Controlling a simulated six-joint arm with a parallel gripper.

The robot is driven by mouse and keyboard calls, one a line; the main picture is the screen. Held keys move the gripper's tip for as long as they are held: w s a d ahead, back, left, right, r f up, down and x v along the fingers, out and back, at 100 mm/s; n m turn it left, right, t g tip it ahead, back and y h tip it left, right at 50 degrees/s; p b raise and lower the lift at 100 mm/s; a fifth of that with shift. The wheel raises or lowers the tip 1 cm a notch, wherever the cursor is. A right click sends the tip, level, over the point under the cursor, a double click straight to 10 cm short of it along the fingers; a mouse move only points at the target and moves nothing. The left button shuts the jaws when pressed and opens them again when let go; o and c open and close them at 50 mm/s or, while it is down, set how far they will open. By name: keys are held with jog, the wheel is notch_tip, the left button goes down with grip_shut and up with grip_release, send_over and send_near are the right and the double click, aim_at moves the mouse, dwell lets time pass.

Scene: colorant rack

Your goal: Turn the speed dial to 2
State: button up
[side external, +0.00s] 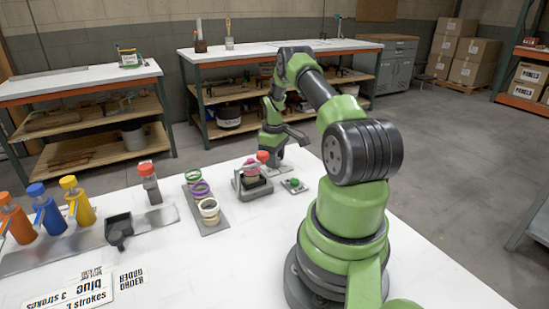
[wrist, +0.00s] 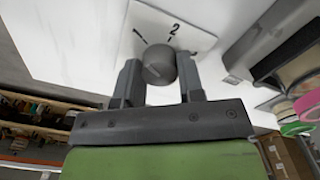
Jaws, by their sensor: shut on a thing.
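The speed dial is a round grey knob (wrist: 158,62) on a pale plate (wrist: 190,40) in the wrist view. The plate bears a printed 2 with a short tick below it and another dark mark to its left. A short pale line shows on the knob's face, but I cannot tell clearly which mark it points to. My gripper (wrist: 157,80) has one finger on each side of the knob and is shut on it. In the side external view my gripper (side external: 277,158) is low at the table, behind the mixer stand, and the knob cannot be made out.
A grey mixer stand with a red-topped part (side external: 252,190) is close by. A small plate with a green button (side external: 293,185) lies right of it. A tray of ringed jars (side external: 205,222) and orange, blue and yellow dispensers (side external: 78,205) stand to the left.

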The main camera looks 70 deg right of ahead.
jog(key=m, duration=0.8)
jog(key=shift+m, duration=0.3)
dwell(0.6)
jog(key=o, duration=0.9)
notch_tip(320, 180, up, 10)
